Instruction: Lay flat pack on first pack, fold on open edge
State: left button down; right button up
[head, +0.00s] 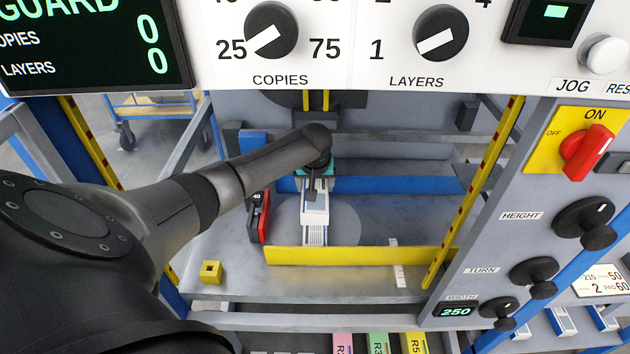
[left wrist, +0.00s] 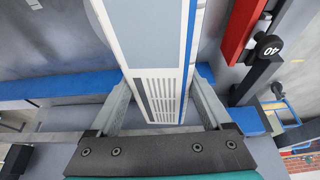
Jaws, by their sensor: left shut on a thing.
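A white pack (head: 315,211) with a printed face shows below my left gripper (head: 314,184) in the head view, over the round grey plate (head: 345,222). In the left wrist view the pack (left wrist: 148,40) runs between the two fingers, with a blue stripe along its right side and printed columns near the gripper. My left gripper (left wrist: 160,110) is shut on this pack. Whether the lined white part lower in the head view is a separate first pack or the same pack, I cannot tell. The pack's underside is hidden. My right gripper is not in view.
A yellow bar (head: 360,256) crosses in front of the plate. A red and black gauge marked 40 (head: 260,216) stands close left of the pack. A blue rail (head: 405,185) lies behind. A yellow block (head: 211,271) sits front left. The plate's right side is clear.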

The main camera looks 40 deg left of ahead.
pick_arm(q)
jog(key=shift+f+b, duration=2.15)
jog(key=shift+f, duration=1.7)
jog(key=shift+f, duration=0.4)
grip_release()
jog(key=shift+f, duration=0.1)
